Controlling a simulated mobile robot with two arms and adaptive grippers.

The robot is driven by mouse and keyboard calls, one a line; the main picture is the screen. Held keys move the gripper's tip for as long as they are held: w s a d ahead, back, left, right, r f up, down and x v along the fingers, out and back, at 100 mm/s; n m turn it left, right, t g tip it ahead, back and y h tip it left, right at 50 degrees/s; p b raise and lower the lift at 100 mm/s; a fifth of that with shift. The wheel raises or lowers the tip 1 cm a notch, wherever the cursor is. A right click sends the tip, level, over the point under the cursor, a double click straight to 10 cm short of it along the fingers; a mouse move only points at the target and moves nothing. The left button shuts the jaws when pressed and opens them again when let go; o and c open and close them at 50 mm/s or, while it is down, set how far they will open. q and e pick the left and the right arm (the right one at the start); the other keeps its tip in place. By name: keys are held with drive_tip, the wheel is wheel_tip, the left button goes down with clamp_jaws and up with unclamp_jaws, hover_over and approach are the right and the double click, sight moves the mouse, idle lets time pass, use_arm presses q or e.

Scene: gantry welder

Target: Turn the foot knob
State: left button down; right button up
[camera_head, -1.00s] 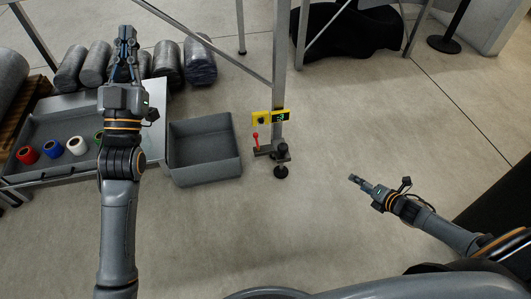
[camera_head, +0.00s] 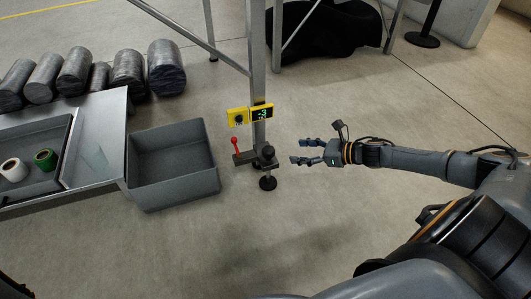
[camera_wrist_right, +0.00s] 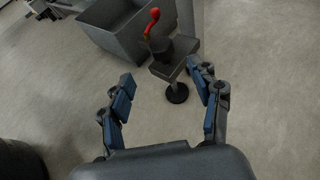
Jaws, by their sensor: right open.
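The black foot knob (camera_head: 267,153) sits on a bracket at the bottom of the upright metal post, above a round black foot pad (camera_head: 268,183). In the right wrist view the knob (camera_wrist_right: 161,47) lies ahead, beyond the fingertips. My right gripper (camera_head: 300,151) is open and empty, to the right of the knob with a clear gap between. In the right wrist view its blue-padded fingers (camera_wrist_right: 161,74) are spread on either side of the line to the knob and foot pad. My left gripper is not in view.
A red-handled lever (camera_head: 236,146) stands just left of the knob, below a yellow-framed display (camera_head: 262,112) on the post (camera_head: 257,75). A grey bin (camera_head: 172,197) is on the left, beside a metal table (camera_head: 98,150).

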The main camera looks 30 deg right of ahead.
sight(270, 150)
drive_tip(key=b+x, duration=0.5)
drive_tip(key=x, duration=0.5)
drive_tip(key=shift+w+f, duration=0.25)
drive_tip(key=shift+w, duration=0.05)
drive_tip(key=shift+b+x, duration=0.5)
drive_tip(key=shift+x, duration=0.45)
drive_tip(key=shift+r, duration=0.15)
drive_tip(key=c, duration=1.2)
drive_tip(key=shift+a+h, duration=0.1)
drive_tip(key=shift+h, duration=0.2)
